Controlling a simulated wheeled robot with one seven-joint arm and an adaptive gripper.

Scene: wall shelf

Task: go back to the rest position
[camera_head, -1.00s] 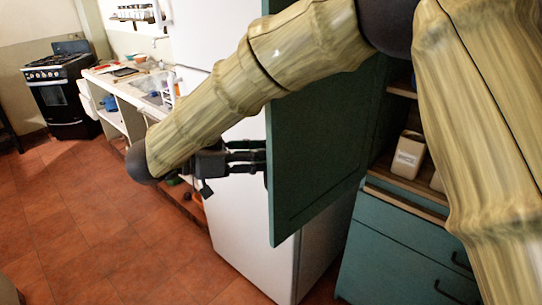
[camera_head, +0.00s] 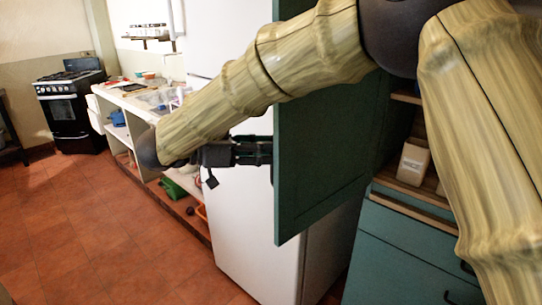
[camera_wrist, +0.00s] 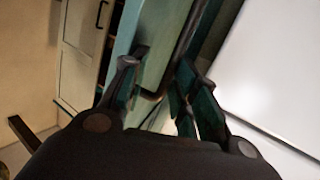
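My gripper (camera_head: 262,151) is at the far face of an open green cabinet door (camera_head: 325,165), below my forearm, in the head view. The wrist view shows the two fingers of my gripper (camera_wrist: 166,75) spread apart, with a dark bar handle (camera_wrist: 185,35) of the green door between them. A gap shows between the fingers, and they do not look closed on the handle. Whether a finger touches it I cannot tell. In the head view the door hides the fingertips and the handle.
A white fridge (camera_head: 245,225) stands close behind the door. A teal drawer unit (camera_head: 405,255) and a shelf with a box (camera_head: 413,162) are at the right. A counter (camera_head: 140,105) and a black stove (camera_head: 70,108) stand at the back left. The red floor (camera_head: 85,220) at left is clear.

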